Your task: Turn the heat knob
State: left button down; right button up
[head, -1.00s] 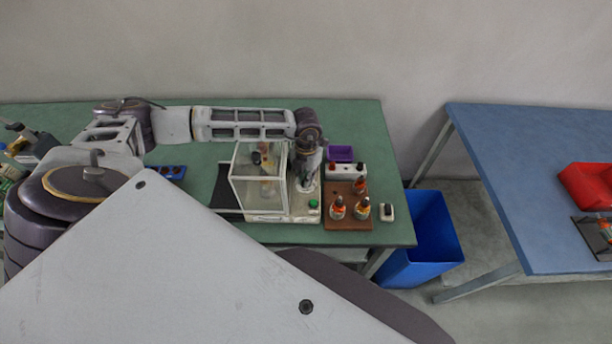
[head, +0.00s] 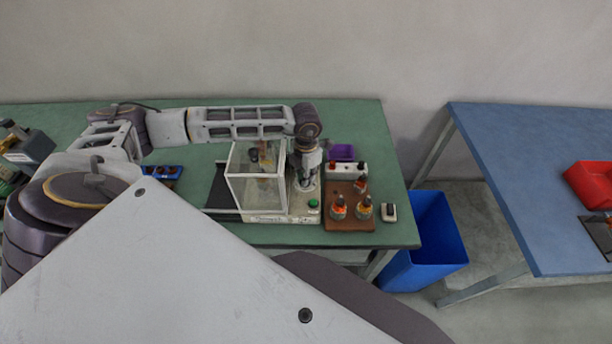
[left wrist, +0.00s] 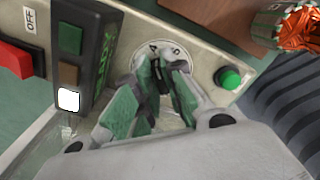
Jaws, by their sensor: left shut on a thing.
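The heat knob sits on a round pale dial (left wrist: 179,50) with numbers on the machine's light panel. My left gripper (left wrist: 165,72) is shut on the knob, and its green-padded fingers hide most of it. In the head view my left gripper (head: 305,184) points down at the machine's right end, beside the clear-walled box (head: 256,188). A green round button (left wrist: 229,78) is close to the dial; it also shows in the head view (head: 313,203). My right gripper is not in view.
A dark display (left wrist: 101,50), an OFF label and a red switch (left wrist: 15,59) are left of the dial. A brown board (head: 347,225) with several copper-wound armatures stands close on the right. A blue bin (head: 432,245) stands between the green and blue tables.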

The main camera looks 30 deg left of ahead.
pick_arm(q)
jog(key=c, duration=1.5)
grip_release()
jog(key=shift+r, duration=0.1)
notch_tip(320, 180, up, 12)
